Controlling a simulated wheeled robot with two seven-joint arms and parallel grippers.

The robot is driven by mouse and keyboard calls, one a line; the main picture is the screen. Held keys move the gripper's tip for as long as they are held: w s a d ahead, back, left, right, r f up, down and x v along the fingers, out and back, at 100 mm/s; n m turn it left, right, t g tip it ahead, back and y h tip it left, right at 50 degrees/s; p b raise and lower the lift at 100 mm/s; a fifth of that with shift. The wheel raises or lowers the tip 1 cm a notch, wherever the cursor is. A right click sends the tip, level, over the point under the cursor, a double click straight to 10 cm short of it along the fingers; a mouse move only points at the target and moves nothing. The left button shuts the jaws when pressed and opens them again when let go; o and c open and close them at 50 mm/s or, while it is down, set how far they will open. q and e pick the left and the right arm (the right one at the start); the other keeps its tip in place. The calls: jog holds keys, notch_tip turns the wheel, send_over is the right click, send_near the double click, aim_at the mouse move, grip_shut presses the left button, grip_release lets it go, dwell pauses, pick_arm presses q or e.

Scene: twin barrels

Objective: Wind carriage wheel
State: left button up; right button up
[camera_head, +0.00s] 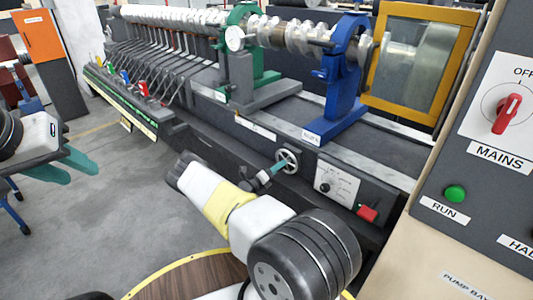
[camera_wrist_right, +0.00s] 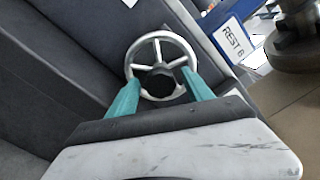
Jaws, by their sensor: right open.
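The carriage wheel (camera_head: 288,160) is a small grey spoked handwheel on the front of the dark machine bed.
A small dial panel (camera_head: 335,184) with a red button (camera_head: 367,213) sits right of the wheel. A blue rest (camera_head: 343,85) and a green rest (camera_head: 240,65) stand on the bed above. A control cabinet (camera_head: 465,170) fills the right side.

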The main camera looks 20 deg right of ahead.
jog(key=v, duration=0.7)
dwell(0.6)
jog(key=s+a+r+m+g+y, duration=0.2)
jog(key=s+r+m+g+y, duration=0.25)
jog(key=r+m, duration=0.6)
jog(key=s+a+r+m+g+y, duration=0.2)
jog(key=s+r+m+g+y, duration=0.3)
jog(key=r+m, duration=0.55)
jog(key=s+a+r+m+t+y, duration=0.4)
jog(key=s+a+r+m, duration=0.2)
jog(key=s+r, duration=0.5)
jog(key=s+a+r+m+t+y, duration=0.4)
jog(key=s+a+r, duration=0.7)
jog(key=r, duration=0.3)
jog(key=shift+s+m+t+y, duration=0.35)
jog(key=shift+s+m+y, duration=0.3)
jog(key=shift+m, duration=0.55)
